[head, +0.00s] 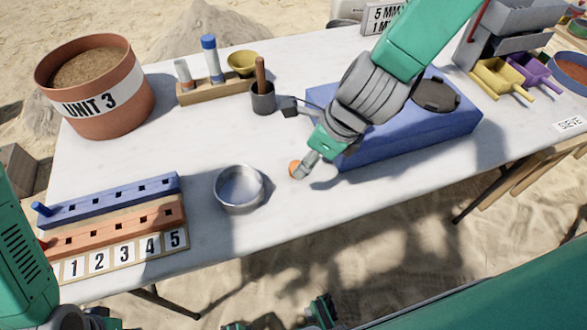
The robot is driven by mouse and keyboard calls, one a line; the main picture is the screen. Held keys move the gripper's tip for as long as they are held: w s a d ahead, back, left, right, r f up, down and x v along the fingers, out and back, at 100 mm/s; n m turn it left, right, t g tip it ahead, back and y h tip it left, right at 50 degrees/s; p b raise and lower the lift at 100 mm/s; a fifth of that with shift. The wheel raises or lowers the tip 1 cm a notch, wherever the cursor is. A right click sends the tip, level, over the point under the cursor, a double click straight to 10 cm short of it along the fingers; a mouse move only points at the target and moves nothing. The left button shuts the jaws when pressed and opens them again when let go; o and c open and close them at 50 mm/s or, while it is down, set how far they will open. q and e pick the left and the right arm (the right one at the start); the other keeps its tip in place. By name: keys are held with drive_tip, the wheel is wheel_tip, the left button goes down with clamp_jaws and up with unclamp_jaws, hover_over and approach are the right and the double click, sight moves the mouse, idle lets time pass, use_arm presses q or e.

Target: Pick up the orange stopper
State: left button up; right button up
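The small orange stopper (295,168) is on the white table, just right of a round metal dish (240,188). My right gripper (303,167) points down at it from the upper right. Its grey fingers are right at the stopper and cover part of its right side. From this angle I cannot tell whether the fingers are closed on it or only beside it. My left arm (22,255) shows at the lower left, off the table. Its gripper cannot be made out clearly at the bottom edge.
A blue case (415,140) lies under my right arm. A dark cup (263,102) with a wooden handle and a wooden rack (215,91) stand behind. Blue (110,200) and orange (115,228) slotted bars lie at left, near a UNIT 3 bucket (130,98). The table's middle is clear.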

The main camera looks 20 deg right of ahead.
sight(295, 167)
drive_tip(key=x, duration=0.2)
drive_tip(key=shift+w+f, duration=0.25)
drive_tip(key=shift+f, duration=0.1)
drive_tip(key=shift+w+d+f, duration=0.15)
drive_tip(key=shift+d+f, duration=0.15)
drive_tip(key=shift+f, duration=0.15)
drive_tip(key=x, duration=0.1)
drive_tip(key=b+x, duration=0.1)
drive_tip(key=x, duration=0.2)
drive_tip(key=shift+w+f+b, duration=0.1)
drive_tip(key=shift+w+b, duration=0.2)
drive_tip(key=shift+w, duration=0.05)
drive_tip(key=shift+a, duration=0.55)
drive_tip(key=shift+d, duration=0.3)
drive_tip(key=c, duration=0.9)
drive_tip(key=shift+d, duration=0.3)
use_arm(q)
drive_tip(key=shift+d+f, duration=0.45)
drive_tip(key=shift+f, duration=0.4)
